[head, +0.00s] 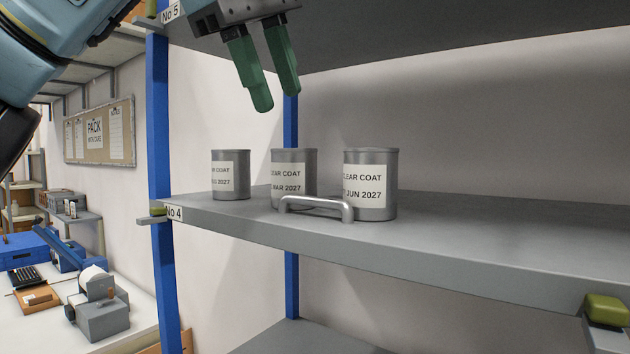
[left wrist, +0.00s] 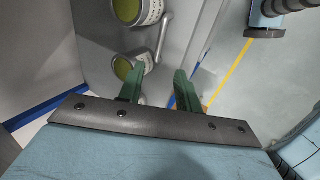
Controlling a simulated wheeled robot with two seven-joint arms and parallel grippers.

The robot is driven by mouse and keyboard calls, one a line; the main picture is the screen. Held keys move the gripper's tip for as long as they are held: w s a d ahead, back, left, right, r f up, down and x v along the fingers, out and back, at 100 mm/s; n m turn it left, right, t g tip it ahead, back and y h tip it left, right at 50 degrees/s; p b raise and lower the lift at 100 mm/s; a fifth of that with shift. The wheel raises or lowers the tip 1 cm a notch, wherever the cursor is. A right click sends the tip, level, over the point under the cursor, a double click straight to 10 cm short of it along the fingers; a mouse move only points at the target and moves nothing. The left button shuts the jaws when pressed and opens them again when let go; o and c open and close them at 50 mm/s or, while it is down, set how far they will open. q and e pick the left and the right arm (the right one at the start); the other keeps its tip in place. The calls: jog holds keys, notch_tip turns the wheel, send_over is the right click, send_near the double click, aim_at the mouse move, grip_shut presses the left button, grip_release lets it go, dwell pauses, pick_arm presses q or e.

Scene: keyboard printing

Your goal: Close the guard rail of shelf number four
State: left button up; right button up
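Shelf number four (head: 450,240) is the grey board with the "No 4" label (head: 174,213) at its left end. A short grey bar with bent ends (head: 318,203) stands at its front, before the middle and right cans; it also shows in the left wrist view (left wrist: 163,36). I cannot tell whether this bar is the guard rail itself or a handle on it. My left gripper (head: 276,100) is above the shelf and the cans, its green fingers apart and empty. The fingers also show in the left wrist view (left wrist: 156,88). My right gripper is not in view.
Three grey cans, left (head: 230,175), middle (head: 294,178) and right (head: 370,185), stand on the shelf. A yellow-green block (head: 607,310) sits at the right end, another (head: 158,212) at the left. A blue post (head: 160,120) rises at left. The right of the shelf is clear.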

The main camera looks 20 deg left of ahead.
pick_arm(q)
jog(key=b, duration=0.1)
send_near(313, 198)
jog(key=x, duration=0.6)
jog(key=shift+w+f, duration=0.15)
jog(key=shift+f, duration=0.1)
jog(key=shift+w+d+f, duration=0.15)
jog(key=shift+w+f, duration=0.05)
jog(key=shift+f, duration=0.3)
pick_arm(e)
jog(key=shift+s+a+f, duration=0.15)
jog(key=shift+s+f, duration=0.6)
pick_arm(q)
jog(key=shift+c, duration=0.6)
grip_shut()
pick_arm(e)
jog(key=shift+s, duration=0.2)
